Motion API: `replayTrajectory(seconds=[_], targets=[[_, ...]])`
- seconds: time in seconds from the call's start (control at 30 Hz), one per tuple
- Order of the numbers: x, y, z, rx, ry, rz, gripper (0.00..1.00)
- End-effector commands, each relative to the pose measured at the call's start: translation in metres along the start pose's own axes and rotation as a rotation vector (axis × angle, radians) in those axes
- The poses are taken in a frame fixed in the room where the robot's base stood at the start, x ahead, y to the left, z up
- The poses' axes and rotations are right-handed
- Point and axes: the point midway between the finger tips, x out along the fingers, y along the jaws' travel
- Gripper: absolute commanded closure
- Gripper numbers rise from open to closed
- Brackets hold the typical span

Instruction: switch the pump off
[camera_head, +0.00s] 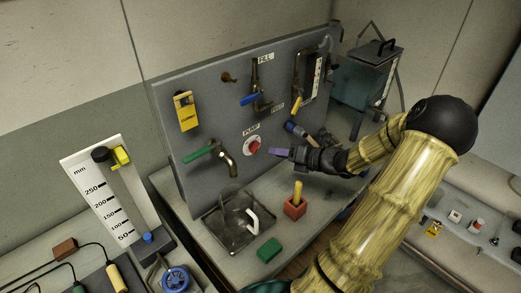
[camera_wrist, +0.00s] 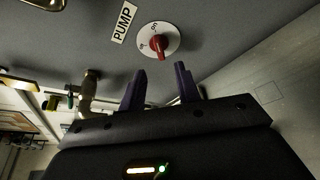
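The pump switch (camera_head: 253,146) is a red rotary knob on a white round plate, set in the grey panel under a "PUMP" label (camera_head: 251,130). The wrist view shows the knob (camera_wrist: 158,43) close up, just beyond my fingertips, with the label (camera_wrist: 123,22) to its left. The plate carries small lettering; one word looks like "on", the other is too small to read. My gripper (camera_head: 281,153) is to the right of the knob in the head view. In the wrist view my gripper (camera_wrist: 160,82) has its two purple fingers apart, with nothing between them and not touching the knob.
A green-handled tap (camera_head: 202,153) and a blue-handled valve (camera_head: 250,99) are on the panel (camera_head: 180,145) near the switch. Below are a sink tray (camera_head: 210,218), a red block with a yellow handle (camera_head: 295,206) and a green block (camera_head: 269,250). A scale gauge (camera_head: 105,200) stands left.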

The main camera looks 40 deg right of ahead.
Motion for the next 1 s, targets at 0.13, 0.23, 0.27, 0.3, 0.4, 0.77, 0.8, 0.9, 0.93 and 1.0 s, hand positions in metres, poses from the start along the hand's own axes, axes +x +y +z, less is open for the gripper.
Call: replayTrajectory(seconds=[0.13, 0.23, 0.27, 0.3, 0.4, 0.77, 0.8, 0.9, 0.93, 1.0], targets=[[0.027, 0.001, 0.0, 0.001, 0.002, 0.002, 0.67], [0.045, 0.0, -0.001, 0.001, 0.002, 0.002, 0.67], [0.05, 0.001, -0.001, 0.001, 0.003, 0.003, 0.67], [0.056, 0.001, -0.001, 0.001, 0.002, 0.002, 0.67], [0.068, 0.0, 0.0, 0.0, 0.001, 0.002, 0.67], [0.077, 0.0, 0.0, -0.001, 0.0, -0.002, 0.67], [0.077, 0.0, 0.0, -0.001, 0.0, -0.002, 0.67], [0.077, 0.0, 0.0, -0.001, 0.0, -0.002, 0.87], [0.077, 0.0, 0.0, -0.001, 0.0, -0.002, 0.93], [0.077, 0.0, 0.0, -0.001, 0.0, -0.002, 1.0]])
